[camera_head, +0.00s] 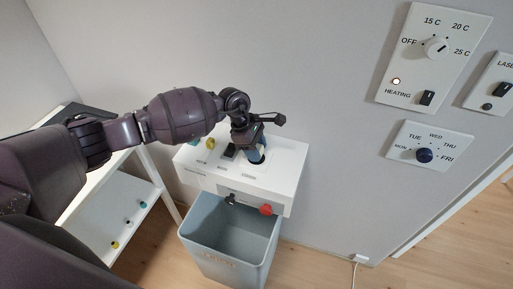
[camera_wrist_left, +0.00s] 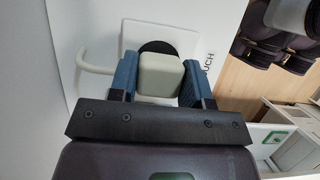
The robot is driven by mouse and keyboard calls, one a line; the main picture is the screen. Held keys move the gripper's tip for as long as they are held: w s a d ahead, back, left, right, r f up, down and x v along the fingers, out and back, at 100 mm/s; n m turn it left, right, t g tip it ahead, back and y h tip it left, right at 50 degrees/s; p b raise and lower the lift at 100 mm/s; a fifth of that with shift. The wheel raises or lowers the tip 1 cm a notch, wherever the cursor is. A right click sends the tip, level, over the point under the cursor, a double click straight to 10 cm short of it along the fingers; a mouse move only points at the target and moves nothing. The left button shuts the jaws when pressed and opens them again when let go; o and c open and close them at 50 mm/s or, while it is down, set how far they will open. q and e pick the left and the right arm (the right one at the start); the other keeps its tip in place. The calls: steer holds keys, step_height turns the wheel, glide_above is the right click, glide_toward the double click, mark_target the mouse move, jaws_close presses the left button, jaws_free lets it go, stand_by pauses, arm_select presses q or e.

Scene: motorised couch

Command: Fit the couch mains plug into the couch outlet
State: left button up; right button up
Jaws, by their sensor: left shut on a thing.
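The couch mains plug (camera_wrist_left: 160,75) is a pale grey-green block with a pale cable (camera_wrist_left: 92,62) curving off to the left in the left wrist view. My left gripper (camera_wrist_left: 158,88) is shut on it, one blue finger on each side. The couch outlet (camera_wrist_left: 157,46) is a black round socket on a white plate beside the label COUCH. The plug lies over its lower part in that view; whether it touches or enters the socket is hidden. In the head view my left gripper (camera_head: 256,152) is low over the white box top, and the plug is hidden. My right gripper is not in view.
The white box (camera_head: 282,185) on the wall carries small knobs and a red knob (camera_head: 266,210) in front. A blue-grey bin (camera_head: 227,262) stands below it. A white shelf (camera_head: 130,215) is at left. Wall panels (camera_head: 432,50) hang at upper right.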

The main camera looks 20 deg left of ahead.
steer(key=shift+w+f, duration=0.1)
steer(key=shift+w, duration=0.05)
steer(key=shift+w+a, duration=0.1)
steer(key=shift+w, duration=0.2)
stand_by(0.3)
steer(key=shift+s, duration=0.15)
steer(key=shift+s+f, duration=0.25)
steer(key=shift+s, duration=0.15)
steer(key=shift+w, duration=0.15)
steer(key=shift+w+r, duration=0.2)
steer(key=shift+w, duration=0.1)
arm_select(q)
steer(key=shift+b, duration=0.3)
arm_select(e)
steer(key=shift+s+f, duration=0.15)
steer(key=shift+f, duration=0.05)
